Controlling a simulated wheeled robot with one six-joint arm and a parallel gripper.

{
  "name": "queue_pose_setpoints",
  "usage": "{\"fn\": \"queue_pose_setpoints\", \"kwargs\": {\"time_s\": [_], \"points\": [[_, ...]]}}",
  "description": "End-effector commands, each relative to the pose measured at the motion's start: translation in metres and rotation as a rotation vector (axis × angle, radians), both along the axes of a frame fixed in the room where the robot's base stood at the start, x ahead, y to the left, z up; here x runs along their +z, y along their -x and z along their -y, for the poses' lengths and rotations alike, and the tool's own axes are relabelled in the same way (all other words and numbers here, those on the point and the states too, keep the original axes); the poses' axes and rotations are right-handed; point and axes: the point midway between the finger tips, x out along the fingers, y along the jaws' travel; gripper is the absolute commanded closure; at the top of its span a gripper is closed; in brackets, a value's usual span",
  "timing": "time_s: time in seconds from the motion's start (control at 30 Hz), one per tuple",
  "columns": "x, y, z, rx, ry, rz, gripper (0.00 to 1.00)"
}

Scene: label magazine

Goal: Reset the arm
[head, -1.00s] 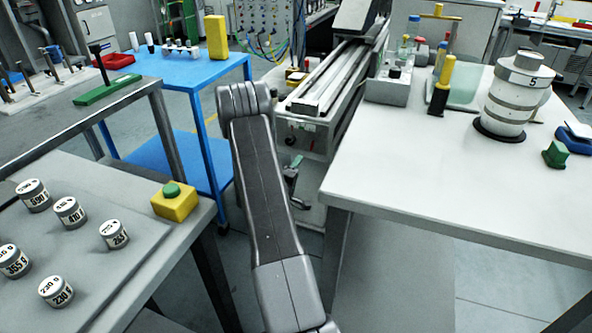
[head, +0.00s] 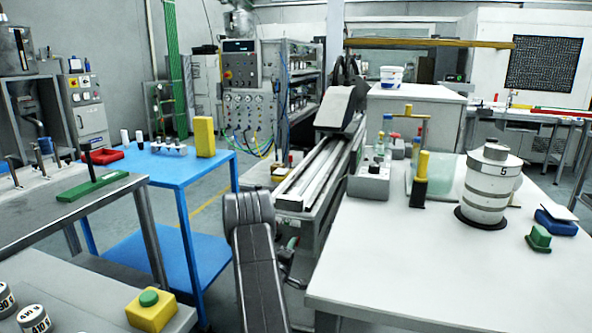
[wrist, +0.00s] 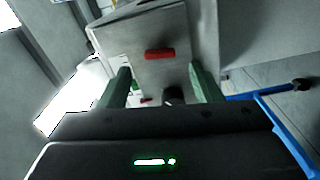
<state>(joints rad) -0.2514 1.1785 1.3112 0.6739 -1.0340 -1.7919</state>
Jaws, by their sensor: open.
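My gripper (wrist: 160,88) shows in the wrist view with its two green fingers apart and nothing between them. Beyond the fingers is a grey box-like surface with a red bar (wrist: 160,54) on it; I cannot tell how far off it is. In the head view my arm rises from the bottom centre, in the gap between the tables, and bends away at its top. The gripper itself is hidden there.
A white table (head: 430,265) with a banded canister (head: 490,188) stands at right. A blue cart (head: 185,165) is at left. A grey bench with labelled weights (head: 34,318) and a yellow button box (head: 150,311) is at lower left. A long rail machine (head: 315,165) lies ahead.

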Motion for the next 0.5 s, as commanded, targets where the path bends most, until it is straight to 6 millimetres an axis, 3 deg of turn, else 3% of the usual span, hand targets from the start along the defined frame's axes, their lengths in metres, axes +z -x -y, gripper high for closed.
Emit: {"fn": "queue_pose_setpoints", "kwargs": {"time_s": [0.2, 0.5], "points": [[-0.001, -0.031, 0.011, -0.001, 0.0, 0.0, 0.42], [0.0, -0.044, 0.014, 0.001, -0.005, 0.001, 0.42]]}}
